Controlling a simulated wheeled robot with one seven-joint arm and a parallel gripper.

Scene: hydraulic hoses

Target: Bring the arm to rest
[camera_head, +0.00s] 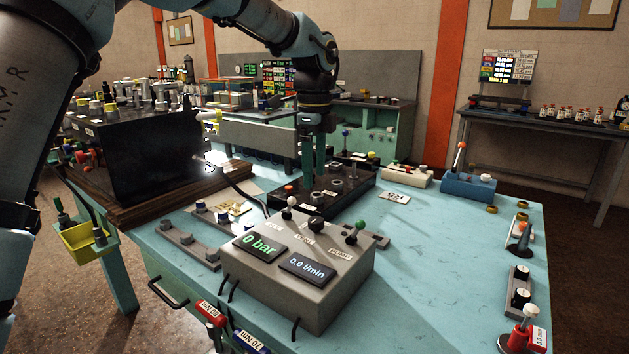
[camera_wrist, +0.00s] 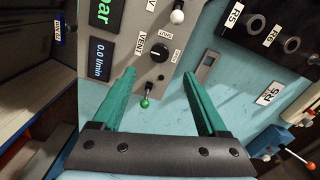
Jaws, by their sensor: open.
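My arm reaches in from the upper left in the head view and bends down over the table. My gripper (camera_head: 314,172) points downward near the black port block (camera_head: 350,187), behind the grey control box (camera_head: 298,262). In the wrist view my gripper (camera_wrist: 158,78) has its two green fingers spread apart, with nothing between them. Beyond the fingertips, the wrist view shows the control box (camera_wrist: 150,25) with its dark knob and a green-tipped lever. I cannot tell the exact height of the fingertips above the table.
The light blue table (camera_head: 440,255) has free room at its right middle. A black tank (camera_head: 150,155) stands at the left. A blue box (camera_head: 468,187), a cream box (camera_head: 404,174) and a red-based lever (camera_head: 525,330) stand along the table. A dark hose (camera_head: 235,187) curves left of my gripper.

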